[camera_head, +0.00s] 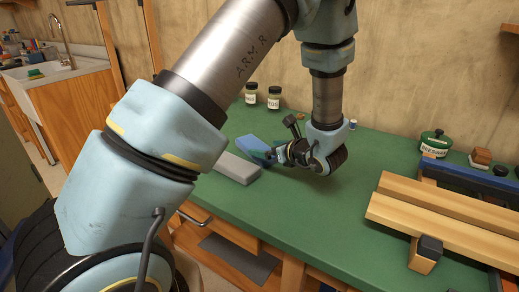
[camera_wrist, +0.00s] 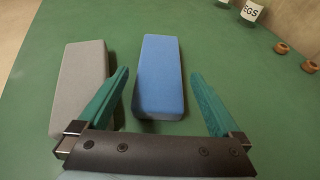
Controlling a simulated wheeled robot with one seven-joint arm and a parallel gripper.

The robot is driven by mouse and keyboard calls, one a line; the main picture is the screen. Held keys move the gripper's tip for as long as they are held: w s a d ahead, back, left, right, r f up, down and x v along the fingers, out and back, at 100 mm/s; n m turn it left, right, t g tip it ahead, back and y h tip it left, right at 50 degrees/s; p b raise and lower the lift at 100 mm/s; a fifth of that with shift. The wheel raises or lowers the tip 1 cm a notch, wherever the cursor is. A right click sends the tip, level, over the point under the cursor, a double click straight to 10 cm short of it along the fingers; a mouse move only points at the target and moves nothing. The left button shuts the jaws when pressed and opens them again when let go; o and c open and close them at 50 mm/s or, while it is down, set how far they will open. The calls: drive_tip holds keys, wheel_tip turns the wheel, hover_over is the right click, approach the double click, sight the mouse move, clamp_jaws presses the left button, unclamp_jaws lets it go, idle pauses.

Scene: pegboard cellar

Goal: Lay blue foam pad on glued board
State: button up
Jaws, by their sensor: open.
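The blue foam pad (camera_wrist: 161,72) lies flat on the green bench top. In the wrist view it is between the two teal fingers of my gripper (camera_wrist: 162,98), with a gap on each side. My gripper is open and holds nothing. In the head view the blue pad (camera_head: 254,147) shows partly, just left of my gripper (camera_head: 275,156). Wooden boards (camera_head: 440,204) rest on supports at the right of the bench, with a blue bar behind them. I cannot tell from here which board face is glued.
A grey pad (camera_wrist: 82,85) lies left of the blue one, close to my left finger. Labelled jars (camera_head: 273,97) stand at the back, a green pot (camera_head: 435,143) behind the boards. The green bench (camera_head: 310,220) is clear between my gripper and the boards. A sink (camera_head: 65,64) stands far left.

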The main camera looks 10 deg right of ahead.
drive_tip(key=v, duration=0.5)
drive_tip(key=shift+s+d+r+b, duration=0.1)
drive_tip(key=shift+s+d+b, duration=0.1)
drive_tip(key=shift+s+b, duration=0.1)
drive_tip(key=shift+s+r, duration=0.15)
drive_tip(key=shift+s, duration=0.15)
